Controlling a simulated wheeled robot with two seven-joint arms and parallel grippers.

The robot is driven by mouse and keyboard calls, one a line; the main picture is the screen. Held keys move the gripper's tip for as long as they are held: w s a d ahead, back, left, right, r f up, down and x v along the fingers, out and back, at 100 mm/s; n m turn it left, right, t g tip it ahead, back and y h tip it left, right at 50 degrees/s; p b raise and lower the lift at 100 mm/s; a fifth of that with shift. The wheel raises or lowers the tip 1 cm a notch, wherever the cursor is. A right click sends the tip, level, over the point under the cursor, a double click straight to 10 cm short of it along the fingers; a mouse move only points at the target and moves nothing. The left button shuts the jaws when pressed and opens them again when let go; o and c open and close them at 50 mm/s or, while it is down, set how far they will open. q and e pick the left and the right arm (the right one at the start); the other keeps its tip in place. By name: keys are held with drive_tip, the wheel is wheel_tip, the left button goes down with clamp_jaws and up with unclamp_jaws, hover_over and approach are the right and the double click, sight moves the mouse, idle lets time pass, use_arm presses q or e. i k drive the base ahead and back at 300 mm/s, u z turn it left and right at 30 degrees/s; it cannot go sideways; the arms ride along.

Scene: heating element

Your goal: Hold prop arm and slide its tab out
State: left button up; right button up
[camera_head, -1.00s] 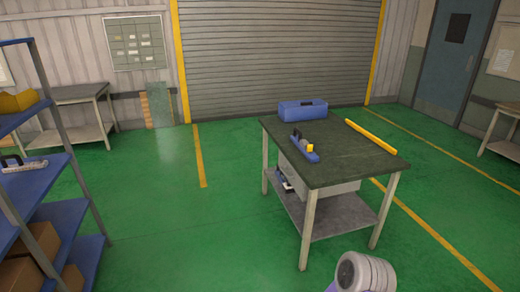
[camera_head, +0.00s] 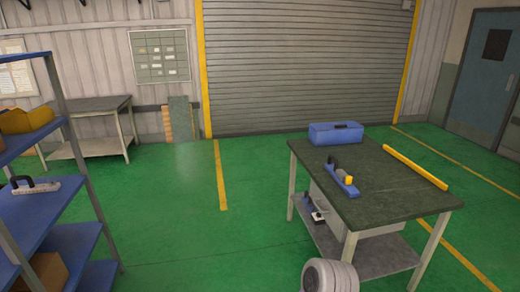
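No part is clearly recognisable as the prop arm or its tab at this distance. On the dark-topped workbench (camera_head: 385,205) lies a small blue-based device (camera_head: 342,180) with a black upright part and a grey and yellow piece. A long yellow bar (camera_head: 415,167) lies along the bench's right edge. A pale device with a black handle (camera_head: 35,186) sits on the blue shelf at the left. Another small black and white object (camera_head: 314,210) shows below the bench top on its left side. Neither of my grippers is in view; only a grey ringed part, seemingly of my arm, shows at the bottom.
A blue toolbox (camera_head: 335,133) stands at the bench's back left corner. A blue shelf unit (camera_head: 75,160) with boxes stands at the left. A side table (camera_head: 92,104) stands by the back wall. The green floor (camera_head: 190,250) between shelf and bench is clear.

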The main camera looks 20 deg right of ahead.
sight(349, 180)
drive_tip(key=i, duration=1.95)
drive_tip(key=z, duration=0.55)
drive_tip(key=i, duration=1.7)
drive_tip(key=z, duration=2.05)
drive_tip(key=i, duration=0.95)
drive_tip(key=z, duration=0.7)
